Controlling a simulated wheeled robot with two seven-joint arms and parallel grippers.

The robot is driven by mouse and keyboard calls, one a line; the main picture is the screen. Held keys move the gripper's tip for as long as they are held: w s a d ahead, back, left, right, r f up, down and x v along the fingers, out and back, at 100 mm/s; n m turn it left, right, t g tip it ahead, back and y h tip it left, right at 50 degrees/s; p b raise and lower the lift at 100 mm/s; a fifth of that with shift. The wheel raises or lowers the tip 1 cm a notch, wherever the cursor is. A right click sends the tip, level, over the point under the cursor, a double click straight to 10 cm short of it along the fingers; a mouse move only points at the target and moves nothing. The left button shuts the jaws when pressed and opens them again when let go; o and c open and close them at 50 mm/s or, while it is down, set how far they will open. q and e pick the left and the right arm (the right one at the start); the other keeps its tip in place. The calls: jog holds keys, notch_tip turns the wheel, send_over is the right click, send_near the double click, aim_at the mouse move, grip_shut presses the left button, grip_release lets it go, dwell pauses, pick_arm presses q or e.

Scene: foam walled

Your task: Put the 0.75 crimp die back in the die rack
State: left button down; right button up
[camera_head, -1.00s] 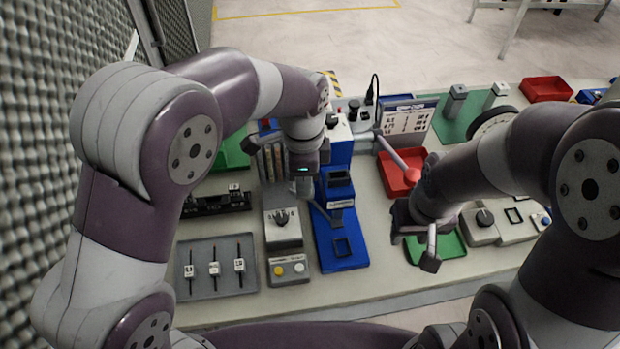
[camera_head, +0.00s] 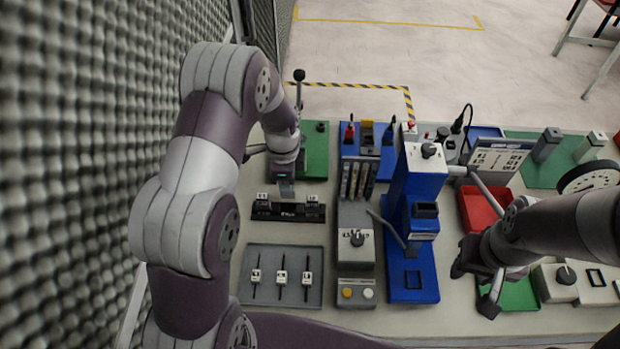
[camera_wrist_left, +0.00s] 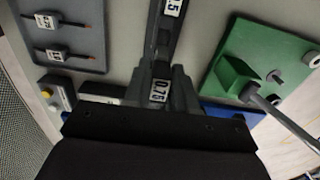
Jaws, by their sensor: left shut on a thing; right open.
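The black die rack (camera_head: 288,211) stands at the left of the bench, and part of it shows in the left wrist view (camera_wrist_left: 165,38). A white-labelled die (camera_head: 262,198) sits at its left end and another (camera_head: 312,200) at its right end, with a gap between them. My left gripper (camera_head: 286,186) is over the rack's middle, at its far side. It is shut on the 0.75 crimp die (camera_wrist_left: 160,90), whose label shows between the fingers; whether it touches the rack I cannot tell. My right gripper (camera_head: 476,284) is open and empty near the green tray.
A grey tray (camera_head: 247,294) with several labelled pieces lies in front of the rack. A green plate (camera_head: 316,160) with a fixture stands behind it. The blue press (camera_head: 413,190) and the grey control units (camera_head: 352,258) stand to the right. A textured foam wall (camera_head: 70,150) closes the left.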

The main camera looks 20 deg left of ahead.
pick_arm(q)
jog(key=shift+w+a+f, duration=0.15)
jog(key=shift+a+f, duration=0.05)
jog(key=shift+a, duration=0.05)
jog(key=shift+d+r, duration=0.1)
jog(key=shift+f+b, duration=1.35)
jog(key=shift+f, duration=0.95)
jog(key=shift+r, duration=0.1)
jog(key=shift+f+b, duration=0.7)
jog(key=shift+f, duration=0.7)
jog(key=c, duration=0.8)
grip_release()
jog(key=shift+c, duration=0.2)
